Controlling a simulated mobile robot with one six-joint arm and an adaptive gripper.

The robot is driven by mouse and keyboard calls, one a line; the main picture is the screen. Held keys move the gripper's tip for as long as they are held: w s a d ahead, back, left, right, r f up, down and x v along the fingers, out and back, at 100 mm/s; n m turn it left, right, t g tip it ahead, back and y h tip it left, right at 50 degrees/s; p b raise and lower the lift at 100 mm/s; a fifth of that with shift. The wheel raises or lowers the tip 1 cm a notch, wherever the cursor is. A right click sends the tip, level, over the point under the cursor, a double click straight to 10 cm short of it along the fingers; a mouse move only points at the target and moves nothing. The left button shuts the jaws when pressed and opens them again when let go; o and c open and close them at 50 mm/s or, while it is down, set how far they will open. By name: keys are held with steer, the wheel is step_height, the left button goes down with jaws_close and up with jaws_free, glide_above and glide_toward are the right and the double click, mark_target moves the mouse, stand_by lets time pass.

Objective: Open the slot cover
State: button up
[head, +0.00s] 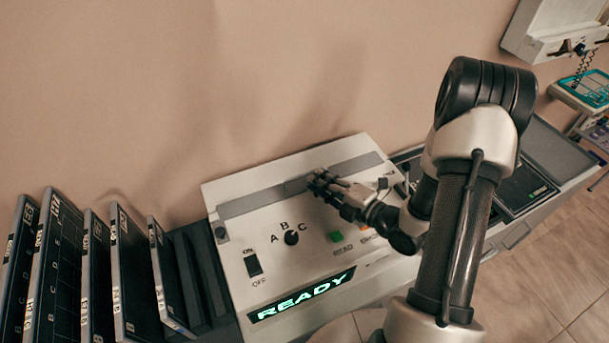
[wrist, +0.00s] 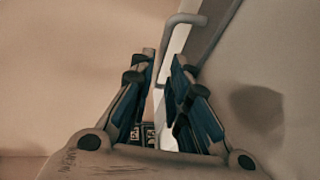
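The slot cover (head: 250,201) is a long grey strip across the upper part of the pale console and looks closed. My gripper (head: 314,180) is at the middle of this strip, and its fingers hide part of it there. In the wrist view, my gripper (wrist: 163,58) has its two fingers apart, with a gap between them. A thin grey bent bar, seemingly the cover's handle (wrist: 180,20), reaches down into this gap. I cannot tell whether either finger touches it.
The console (head: 218,190) has an on/off switch (head: 253,264), an A-B-C knob (head: 291,238), a green READ button (head: 336,236) and a lit READY display (head: 300,294). Several dark cartridges (head: 55,265) stand at the left. The wall is close behind.

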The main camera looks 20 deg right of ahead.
mark_target(304, 174)
steer(key=x, duration=0.5)
steer(key=shift+w+a, duration=0.2)
steer(key=shift+w, duration=0.1)
steer(key=shift+c, duration=0.3)
jaws_close()
steer(key=shift+w+f+b, duration=0.1)
steer(key=shift+b, duration=0.2)
